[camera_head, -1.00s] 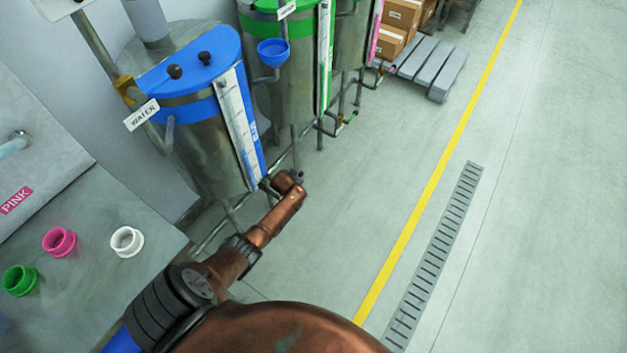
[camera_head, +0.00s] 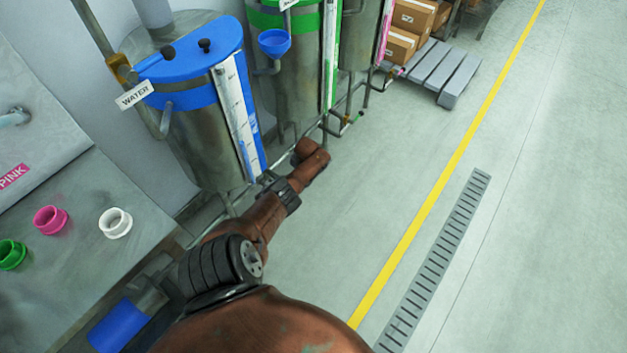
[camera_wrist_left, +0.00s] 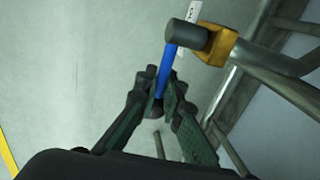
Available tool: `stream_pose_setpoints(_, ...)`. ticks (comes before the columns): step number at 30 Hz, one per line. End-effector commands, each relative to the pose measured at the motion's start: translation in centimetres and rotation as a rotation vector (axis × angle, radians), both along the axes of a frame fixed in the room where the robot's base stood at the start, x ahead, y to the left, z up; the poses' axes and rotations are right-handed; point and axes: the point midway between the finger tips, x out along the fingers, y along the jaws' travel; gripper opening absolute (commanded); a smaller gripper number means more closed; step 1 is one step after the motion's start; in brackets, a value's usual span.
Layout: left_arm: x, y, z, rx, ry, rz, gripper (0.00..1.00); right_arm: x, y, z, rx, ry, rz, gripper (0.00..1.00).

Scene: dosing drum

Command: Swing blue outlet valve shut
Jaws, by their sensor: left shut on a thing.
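In the left wrist view the blue valve lever (camera_wrist_left: 167,72) runs down from a dark grey cylinder (camera_wrist_left: 186,35) beside a brass-coloured valve body (camera_wrist_left: 216,45). My left gripper (camera_wrist_left: 160,98) is shut on the lever near its lower end. In the head view the steel drum with the blue lid (camera_head: 197,60) and a WATER sign (camera_head: 134,95) stands at upper left. My left arm reaches to the floor area just right of its foot. The arm hides the valve and the left gripper there. My right gripper is in neither view.
Steel pipes (camera_wrist_left: 283,88) run close beside the gripper on the right in the wrist view. A green-banded drum (camera_head: 295,80) stands behind the blue one. A bench with pink (camera_head: 50,220), white (camera_head: 115,223) and green cups is at left. The floor to the right is clear.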

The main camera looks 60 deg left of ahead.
Motion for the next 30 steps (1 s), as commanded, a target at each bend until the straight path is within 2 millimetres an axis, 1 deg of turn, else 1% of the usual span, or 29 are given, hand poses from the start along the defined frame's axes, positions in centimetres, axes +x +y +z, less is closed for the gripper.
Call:
stream_pose_setpoints(1,-0.64,0.22,-0.31,-0.005,0.012,0.008,0.00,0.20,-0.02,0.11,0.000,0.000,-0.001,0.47)
stream_pose_setpoints(6,-1.31,0.55,-0.34,-0.010,0.024,0.015,0.00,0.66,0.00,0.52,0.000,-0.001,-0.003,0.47)
stream_pose_setpoints(17,-1.26,0.49,-0.31,-0.011,0.027,0.014,0.00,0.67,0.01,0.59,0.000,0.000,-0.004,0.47)
stream_pose_setpoints(18,-1.24,0.49,-0.32,-0.011,0.027,0.014,0.10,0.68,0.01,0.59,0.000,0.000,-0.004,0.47)
stream_pose_setpoints(25,-1.10,0.51,-0.24,-0.010,0.024,0.013,0.26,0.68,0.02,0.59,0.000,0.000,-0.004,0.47)
stream_pose_setpoints(30,-1.04,0.53,-0.20,-0.010,0.023,0.013,0.26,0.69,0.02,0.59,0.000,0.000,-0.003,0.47)
